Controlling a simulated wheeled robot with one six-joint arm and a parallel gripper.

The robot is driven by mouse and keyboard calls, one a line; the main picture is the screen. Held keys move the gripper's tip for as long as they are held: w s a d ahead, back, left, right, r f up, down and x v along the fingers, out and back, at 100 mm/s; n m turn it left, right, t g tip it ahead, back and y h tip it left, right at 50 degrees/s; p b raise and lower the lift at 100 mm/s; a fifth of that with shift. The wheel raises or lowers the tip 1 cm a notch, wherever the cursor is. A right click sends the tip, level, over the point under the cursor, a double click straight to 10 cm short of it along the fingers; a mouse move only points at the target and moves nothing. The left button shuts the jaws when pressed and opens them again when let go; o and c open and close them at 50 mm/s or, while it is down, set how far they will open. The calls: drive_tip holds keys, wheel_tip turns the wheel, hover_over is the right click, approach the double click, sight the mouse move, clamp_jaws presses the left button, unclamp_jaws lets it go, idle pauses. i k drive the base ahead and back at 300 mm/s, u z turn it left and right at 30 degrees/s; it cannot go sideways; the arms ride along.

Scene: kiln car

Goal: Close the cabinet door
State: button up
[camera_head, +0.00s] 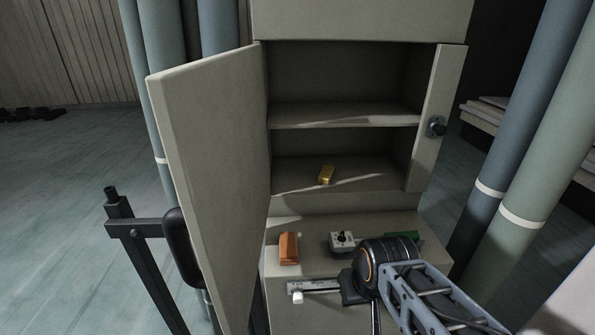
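The grey-beige cabinet (350,203) stands ahead with its upper compartment exposed. Its door (215,150) is swung wide open on the left side, its edge turned toward me. A dark rounded pad (181,248) shows against the door's outer side. My gripper (325,293) is low at the front, in front of the drawer-like lower part and right of the door, apart from the door in the picture. A light rail and a white tip show on it; its fingers are partly hidden, and I see nothing clearly held.
A gold block (326,175) lies on the compartment floor. An orange-brown block (289,248), a grey device (342,241) and a green item (401,237) lie on the lower ledge. A dark metal post (126,225) stands left of the door. Pipes (520,150) flank the right; open floor (60,220) lies left.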

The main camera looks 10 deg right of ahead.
sight(209, 113)
drive_tip(key=z, duration=2.05)
drive_tip(key=k, duration=0.95)
drive_tip(key=u, duration=2)
drive_tip(key=k, duration=1.3)
drive_tip(key=u, duration=0.7)
drive_tip(key=i, duration=0.7)
drive_tip(key=u, duration=0.6)
drive_tip(key=i, duration=0.65)
drive_tip(key=z, duration=0.1)
